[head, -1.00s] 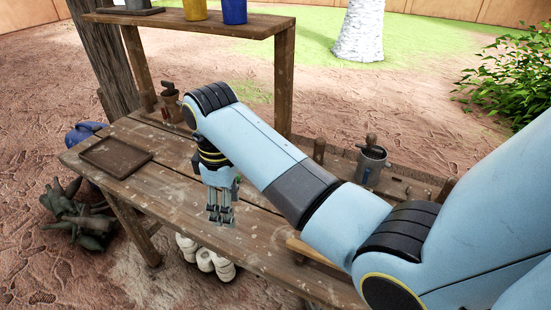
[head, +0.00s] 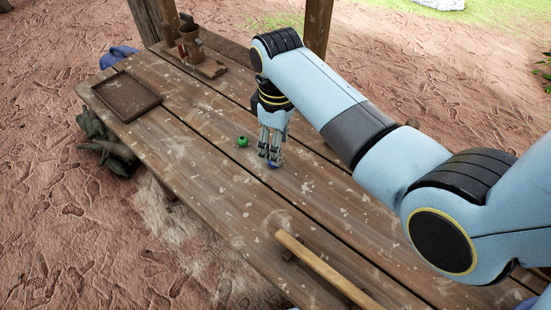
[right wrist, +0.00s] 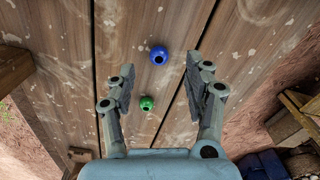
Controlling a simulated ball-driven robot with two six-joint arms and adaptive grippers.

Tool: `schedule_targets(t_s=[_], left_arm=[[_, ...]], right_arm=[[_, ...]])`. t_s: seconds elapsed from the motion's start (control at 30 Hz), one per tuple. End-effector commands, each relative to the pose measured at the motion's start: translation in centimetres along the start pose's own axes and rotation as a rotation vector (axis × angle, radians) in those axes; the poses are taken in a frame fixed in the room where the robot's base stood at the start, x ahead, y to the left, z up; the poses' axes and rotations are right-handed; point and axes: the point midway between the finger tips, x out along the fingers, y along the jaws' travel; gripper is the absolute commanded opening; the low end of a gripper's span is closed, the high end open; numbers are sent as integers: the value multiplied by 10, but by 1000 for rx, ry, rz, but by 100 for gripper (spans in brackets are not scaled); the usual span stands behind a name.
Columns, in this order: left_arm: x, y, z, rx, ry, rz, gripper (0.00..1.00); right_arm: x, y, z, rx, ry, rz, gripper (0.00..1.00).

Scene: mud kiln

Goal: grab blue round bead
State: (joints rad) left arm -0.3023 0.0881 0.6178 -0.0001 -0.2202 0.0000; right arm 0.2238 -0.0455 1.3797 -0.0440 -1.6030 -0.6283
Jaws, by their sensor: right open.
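The blue round bead (head: 274,165) lies on the wooden table, partly hidden by the tips of my right gripper (head: 270,157) in the head view. In the right wrist view the blue bead (right wrist: 159,55) shows whole, with a dark hole. It lies ahead between the open fingers of my right gripper (right wrist: 160,78), with neither finger visibly touching it. The gripper is empty and points down at the table. My left gripper is not in view.
A green bead (head: 242,141) lies close by to the left; it also shows in the right wrist view (right wrist: 147,103). A shallow brown tray (head: 127,96) lies at the table's left end. A wooden bar (head: 325,270) lies near the front. A brown pot (head: 191,46) stands at the back.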

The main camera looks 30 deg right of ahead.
Motion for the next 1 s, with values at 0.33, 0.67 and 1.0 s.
schedule_targets(t_s=[0.33,0.67,1.0], left_arm=[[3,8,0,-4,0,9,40],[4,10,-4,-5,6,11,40],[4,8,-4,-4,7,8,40]], right_arm=[[43,1,-8,0,-1,0,52],[57,1,-8,0,1,1,52],[56,1,-8,0,1,1,13]])
